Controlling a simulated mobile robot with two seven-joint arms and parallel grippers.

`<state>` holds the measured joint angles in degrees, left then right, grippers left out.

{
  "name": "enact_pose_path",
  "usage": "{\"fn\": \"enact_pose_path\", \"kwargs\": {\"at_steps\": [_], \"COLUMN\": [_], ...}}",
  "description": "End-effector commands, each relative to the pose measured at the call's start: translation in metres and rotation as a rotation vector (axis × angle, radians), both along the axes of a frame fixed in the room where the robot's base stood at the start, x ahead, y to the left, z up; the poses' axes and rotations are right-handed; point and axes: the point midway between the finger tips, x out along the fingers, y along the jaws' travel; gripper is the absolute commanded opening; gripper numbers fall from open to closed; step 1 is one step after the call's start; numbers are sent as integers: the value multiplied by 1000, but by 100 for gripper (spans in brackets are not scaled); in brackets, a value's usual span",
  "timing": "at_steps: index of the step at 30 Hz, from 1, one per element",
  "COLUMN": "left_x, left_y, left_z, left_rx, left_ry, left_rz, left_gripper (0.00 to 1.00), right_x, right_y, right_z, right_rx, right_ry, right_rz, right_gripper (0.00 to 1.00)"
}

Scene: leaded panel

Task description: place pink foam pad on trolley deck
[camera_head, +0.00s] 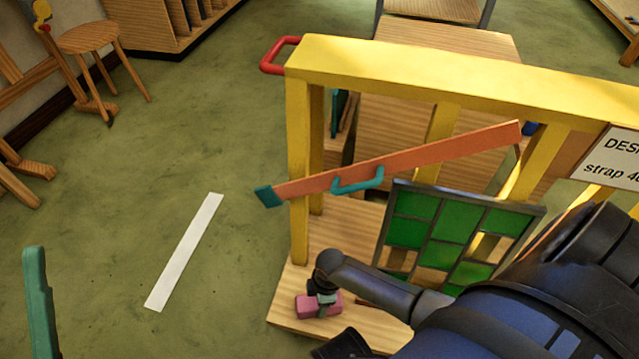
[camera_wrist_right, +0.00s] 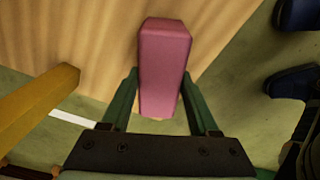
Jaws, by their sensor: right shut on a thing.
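The pink foam pad (camera_head: 304,306) is a small block at the near-left part of the wooden trolley deck (camera_head: 355,325) in the head view. My right gripper (camera_head: 326,296) is shut on it from above. In the right wrist view the pad (camera_wrist_right: 165,62) sits between the two dark green fingers (camera_wrist_right: 160,88), its far end projecting beyond the tips over the wood grain (camera_wrist_right: 95,40). I cannot tell whether the pad touches the deck. The gripper hides part of the pad. My left gripper is not in view.
A yellow frame (camera_head: 440,80) rises from the deck, with an orange bar (camera_head: 420,158) slanting across it. A green leaded panel (camera_head: 430,235) leans close to my right forearm. A teal upright piece (camera_head: 37,300) stands at lower left. The floor at left is mostly clear.

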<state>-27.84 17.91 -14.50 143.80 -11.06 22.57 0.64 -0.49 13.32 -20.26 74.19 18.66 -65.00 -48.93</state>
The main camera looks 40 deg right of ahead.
Motion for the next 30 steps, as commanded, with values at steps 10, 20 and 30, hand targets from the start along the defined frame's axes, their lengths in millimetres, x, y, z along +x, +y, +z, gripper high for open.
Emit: {"fn": "enact_pose_path", "kwargs": {"at_steps": [10, 20, 30], "left_x": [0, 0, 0], "left_y": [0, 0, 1], "left_z": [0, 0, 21], "left_rx": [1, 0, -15], "left_ry": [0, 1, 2], "left_rz": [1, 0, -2], "left_gripper": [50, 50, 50], "right_x": [1, 0, 0], "right_y": [0, 0, -3], "right_z": [-1, -1, 28], "right_rx": [0, 0, -1], "right_ry": [-1, -1, -3], "right_rz": [0, 0, 0], "right_gripper": [69, 91, 91]}}
